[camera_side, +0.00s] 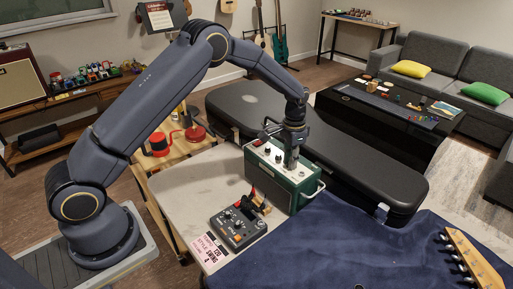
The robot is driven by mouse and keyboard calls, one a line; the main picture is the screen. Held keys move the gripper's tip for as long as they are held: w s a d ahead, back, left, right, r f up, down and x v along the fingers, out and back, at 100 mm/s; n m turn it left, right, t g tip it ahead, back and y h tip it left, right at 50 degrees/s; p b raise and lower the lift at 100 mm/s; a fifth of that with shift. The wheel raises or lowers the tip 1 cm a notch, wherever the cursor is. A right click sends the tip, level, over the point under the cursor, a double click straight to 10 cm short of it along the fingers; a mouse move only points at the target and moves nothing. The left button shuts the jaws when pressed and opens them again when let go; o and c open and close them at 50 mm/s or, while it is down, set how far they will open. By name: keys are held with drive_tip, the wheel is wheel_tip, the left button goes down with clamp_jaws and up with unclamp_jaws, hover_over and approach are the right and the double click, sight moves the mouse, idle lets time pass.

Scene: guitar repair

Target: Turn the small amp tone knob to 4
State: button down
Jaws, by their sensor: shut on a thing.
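The small amp (285,184) is a green box with a pale top panel, standing on the light worktable. Several dark knobs show on its top panel (269,151). My gripper (290,165) points straight down onto the right part of that panel and is shut at a knob there. The knob in its fingers is hidden by the gripper, and its pointer and the numbers are too small to read.
A dark pedal (238,227) with red and black clips stands in front of the amp, by a pink printed card (209,249). A black guitar case (345,150) lies behind. A blue cloth (345,245) and a guitar headstock (474,262) are at right. Bare tabletop (185,190) lies left.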

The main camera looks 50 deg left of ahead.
drive_tip(key=shift+n, duration=2.8)
drive_tip(key=c, duration=1.1)
unclamp_jaws()
wheel_tip(320, 180, up, 12)
drive_tip(key=shift+r, duration=0.1)
